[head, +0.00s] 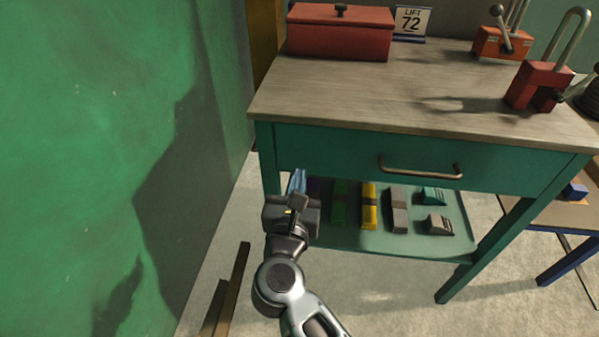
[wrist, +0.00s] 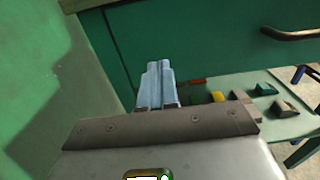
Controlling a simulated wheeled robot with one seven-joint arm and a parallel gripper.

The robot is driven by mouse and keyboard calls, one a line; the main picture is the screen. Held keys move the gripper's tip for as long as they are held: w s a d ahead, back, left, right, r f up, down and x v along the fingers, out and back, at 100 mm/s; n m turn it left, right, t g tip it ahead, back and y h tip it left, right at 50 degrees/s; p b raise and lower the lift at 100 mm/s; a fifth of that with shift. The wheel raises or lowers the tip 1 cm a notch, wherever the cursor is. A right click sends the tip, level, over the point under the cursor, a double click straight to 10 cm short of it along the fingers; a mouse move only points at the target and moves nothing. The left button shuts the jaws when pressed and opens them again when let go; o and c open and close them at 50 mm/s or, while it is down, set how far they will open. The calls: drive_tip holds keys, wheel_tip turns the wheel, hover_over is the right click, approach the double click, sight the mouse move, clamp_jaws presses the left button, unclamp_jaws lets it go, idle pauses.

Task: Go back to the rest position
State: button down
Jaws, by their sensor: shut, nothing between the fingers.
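My gripper (head: 297,181) is in front of the left end of the workbench, near the lower shelf. Its pale blue fingers (wrist: 158,84) lie side by side in the wrist view, shut with nothing between them. In the head view my gripper and wrist cover the shelf's left front corner. The fingers point toward the bench, just below its drawer front (head: 330,155). Whether they touch the bench is hard to tell.
The green lower shelf (head: 350,240) holds a green piece (head: 340,205), a yellow piece (head: 370,208), a grey piece (head: 398,212) and wedges (head: 433,196). A green wall (head: 90,150) stands left.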

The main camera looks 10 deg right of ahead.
drive_tip(key=v, duration=0.7)
drive_tip(key=s+d+r+n+t+y+p, duration=0.1)
drive_tip(key=s+d+r+n+t+p, duration=0.15)
drive_tip(key=s+d+n, duration=0.5)
drive_tip(key=s+d+r+n+t+y+p, duration=0.15)
drive_tip(key=s+d+r+n, duration=0.25)
drive_tip(key=s+d+n, duration=0.4)
drive_tip(key=s+d+r+n+g+y+p, duration=0.1)
drive_tip(key=s+r+n+g+p, duration=0.2)
drive_tip(key=s+n, duration=0.7)
drive_tip(key=s+d+r+n+g+y+p, duration=0.1)
drive_tip(key=s+r+n+g+p, duration=0.1)
drive_tip(key=s+n, duration=0.9)
wheel_tip(320, 180, up, 2)
drive_tip(key=shift+d+r+n+g+p, duration=0.15)
drive_tip(key=shift+d+n+g+p, duration=0.25)
drive_tip(key=shift+n+g, duration=0.65)
